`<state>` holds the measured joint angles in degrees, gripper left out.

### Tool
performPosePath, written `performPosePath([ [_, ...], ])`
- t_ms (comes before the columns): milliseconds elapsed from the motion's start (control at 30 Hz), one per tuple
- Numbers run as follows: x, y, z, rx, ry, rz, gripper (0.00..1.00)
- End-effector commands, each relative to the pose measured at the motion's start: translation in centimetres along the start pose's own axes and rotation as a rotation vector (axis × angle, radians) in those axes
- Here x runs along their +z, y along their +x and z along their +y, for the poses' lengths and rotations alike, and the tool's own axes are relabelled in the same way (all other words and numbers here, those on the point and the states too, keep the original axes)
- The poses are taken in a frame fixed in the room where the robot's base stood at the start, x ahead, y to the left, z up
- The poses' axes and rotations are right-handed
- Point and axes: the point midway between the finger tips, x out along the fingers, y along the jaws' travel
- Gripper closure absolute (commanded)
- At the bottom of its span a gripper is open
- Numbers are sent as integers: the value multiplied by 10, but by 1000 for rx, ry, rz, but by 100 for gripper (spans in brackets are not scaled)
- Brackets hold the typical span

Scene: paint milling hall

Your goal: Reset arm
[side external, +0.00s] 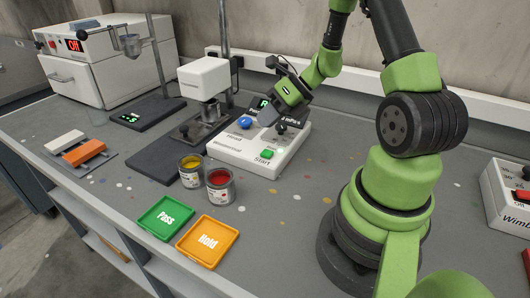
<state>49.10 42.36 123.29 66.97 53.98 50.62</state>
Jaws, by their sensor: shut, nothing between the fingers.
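My gripper (270,117) is at the end of my green and black arm, tilted down over the white control box (236,155). Its fingers are shut and empty. They are near the blue knob (244,123) and the small lit display at the back of the box. I cannot tell whether the fingertips touch the box. The green Start button (267,154) is at the front right of the box, clear of my gripper.
The open yellow paint can (191,174) and red paint can (220,190) stand before the box. The green Pass tray (165,217) and orange Hold tray (207,243) lie in front. The white mixer (204,78) stands left; another white box (507,196) stands right.

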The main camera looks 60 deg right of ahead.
Motion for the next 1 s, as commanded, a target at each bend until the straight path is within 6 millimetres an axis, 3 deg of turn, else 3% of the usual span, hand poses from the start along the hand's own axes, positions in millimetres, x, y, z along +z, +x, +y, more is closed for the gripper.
performPosePath([
  [133, 7, -4, 17, 11, -132, 22, 100],
  [233, 16, -13, 50, 32, -388, 64, 100],
  [367, 20, -31, 106, 69, -863, 140, 100],
  [600, -3, -73, 188, 108, -1755, 257, 100],
  [800, -31, -111, 224, 67, -2444, 331, 100],
  [1000, -47, -135, 235, -20, -2886, 387, 100],
])
